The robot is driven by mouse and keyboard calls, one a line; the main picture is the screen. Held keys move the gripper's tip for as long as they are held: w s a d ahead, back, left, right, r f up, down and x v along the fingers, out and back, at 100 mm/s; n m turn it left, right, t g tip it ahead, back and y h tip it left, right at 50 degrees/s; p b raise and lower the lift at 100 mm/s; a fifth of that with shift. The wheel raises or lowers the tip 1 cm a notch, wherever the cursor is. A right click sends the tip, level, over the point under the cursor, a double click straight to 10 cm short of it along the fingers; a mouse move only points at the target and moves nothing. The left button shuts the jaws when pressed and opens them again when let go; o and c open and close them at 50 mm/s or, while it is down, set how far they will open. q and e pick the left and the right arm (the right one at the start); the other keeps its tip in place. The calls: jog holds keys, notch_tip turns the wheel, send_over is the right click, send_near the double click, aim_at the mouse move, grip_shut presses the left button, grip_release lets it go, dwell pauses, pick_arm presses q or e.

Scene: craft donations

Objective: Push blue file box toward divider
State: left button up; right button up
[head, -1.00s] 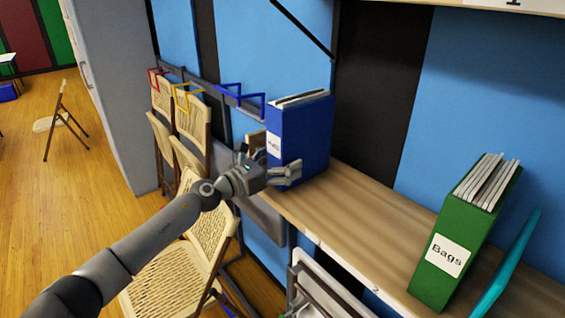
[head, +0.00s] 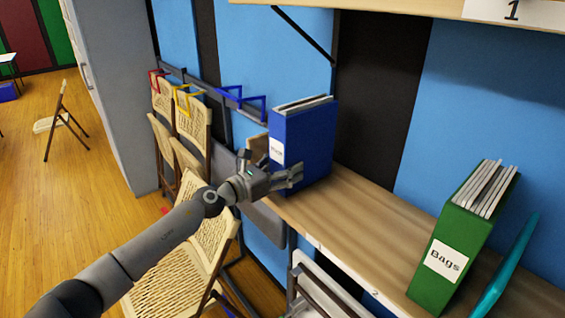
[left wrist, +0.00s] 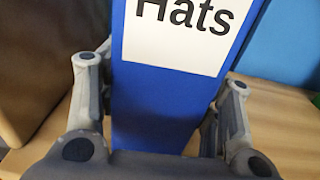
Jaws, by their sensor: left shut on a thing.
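The blue file box (head: 310,145) stands upright near the left end of the wooden shelf, papers showing at its top. In the left wrist view its spine (left wrist: 165,105) with the "Hats" label fills the middle. My left gripper (head: 270,172) is at its spine, one finger on each side, shut on the box. A thin teal panel (head: 508,265), possibly the divider, leans at the far right beside the green box. My right gripper is not in view.
A green "Bags" file box (head: 462,240) stands tilted at the right of the shelf (head: 365,220). The shelf between the two boxes is bare. A wooden panel (head: 257,146) stands just left of the blue box. Folding chairs (head: 180,285) stand below and left.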

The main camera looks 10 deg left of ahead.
pick_arm(q)
jog(key=shift+s+d+p, duration=0.85)
jog(key=shift+d+p, duration=0.2)
jog(key=shift+p, duration=0.05)
jog(key=shift+s+d+p, duration=0.8)
jog(key=shift+d+p, duration=0.3)
jog(key=shift+p, duration=0.05)
jog(key=shift+s+d+p, duration=0.85)
jog(key=shift+d+p, duration=0.2)
jog(key=shift+p, duration=0.05)
jog(key=shift+s+d+p, duration=0.95)
jog(key=shift+d+p, duration=0.15)
jog(key=shift+d, duration=0.1)
jog(key=shift+s+d+r, duration=0.2)
jog(key=shift+s+d, duration=0.15)
jog(key=shift+d, duration=0.4)
jog(key=shift+s+d+f, duration=0.15)
jog(key=shift+s+d, duration=0.2)
jog(key=shift+s, duration=0.1)
jog(key=shift+s+d+b, duration=0.35)
jog(key=shift+s+d, duration=0.4)
jog(key=shift+d, duration=0.3)
jog(key=shift+s+d, duration=1)
jog(key=shift+d, duration=0.15)
jog(key=shift+s+d, duration=1.55)
jog(key=shift+d, duration=0.4)
jog(key=shift+s+d, duration=1.5)
jog(key=shift+d, duration=0.5)
jog(key=shift+s+d, duration=1.55)
jog(key=shift+d, duration=0.4)
